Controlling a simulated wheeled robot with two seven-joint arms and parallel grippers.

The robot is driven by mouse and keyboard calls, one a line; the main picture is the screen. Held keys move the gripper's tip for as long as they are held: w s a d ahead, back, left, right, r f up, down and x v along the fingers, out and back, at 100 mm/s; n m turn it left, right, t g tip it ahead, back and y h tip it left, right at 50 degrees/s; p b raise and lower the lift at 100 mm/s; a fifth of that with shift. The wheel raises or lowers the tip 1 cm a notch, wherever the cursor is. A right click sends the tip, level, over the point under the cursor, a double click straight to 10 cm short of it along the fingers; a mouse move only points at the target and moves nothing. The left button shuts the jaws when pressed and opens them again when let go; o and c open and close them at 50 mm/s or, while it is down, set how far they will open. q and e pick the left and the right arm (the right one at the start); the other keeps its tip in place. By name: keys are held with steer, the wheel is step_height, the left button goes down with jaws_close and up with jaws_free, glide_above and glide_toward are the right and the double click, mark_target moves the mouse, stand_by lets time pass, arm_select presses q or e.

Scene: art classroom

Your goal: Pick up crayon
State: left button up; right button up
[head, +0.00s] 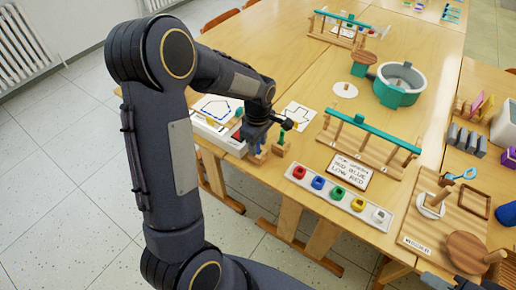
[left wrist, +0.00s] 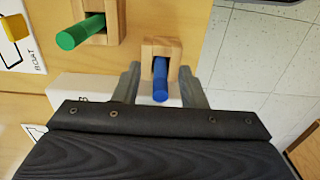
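In the left wrist view a blue crayon (left wrist: 160,82) stands in a small wooden block holder (left wrist: 162,46). My left gripper (left wrist: 158,78) is open, with one finger on each side of the blue crayon and gaps between. A green crayon (left wrist: 80,33) stands in a second wooden holder (left wrist: 106,18) to the left; it also shows in the head view (head: 281,137). In the head view my left gripper (head: 260,146) is low over the table's near edge, mostly hiding the blue crayon. A dark part at the bottom right edge may be my right gripper; its fingers are not clear.
A white tray (head: 208,132) lies just left of the left gripper. A strip of coloured pots (head: 336,203), a lettered card (head: 349,172) and a wooden rack with a green bar (head: 372,125) stand to the right. The wooden table (head: 262,45) has free room toward the back.

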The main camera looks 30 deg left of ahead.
arm_select(q)
steer(key=shift+c, duration=0.4)
jaws_close()
steer(key=shift+r, duration=0.15)
steer(key=shift+r+p, duration=0.25)
steer(key=shift+p, duration=0.05)
step_height(320, 180, up, 3)
steer(key=p, duration=0.2)
steer(key=shift+s+r+p, duration=0.1)
steer(key=shift+r+p, duration=0.1)
steer(key=shift+p, duration=0.1)
steer(key=s+d+r+p, duration=0.2)
steer(key=s+r+p, duration=0.4)
steer(key=s+r, duration=0.3)
steer(key=shift+s+d, duration=0.25)
steer(key=shift+s, duration=2.05)
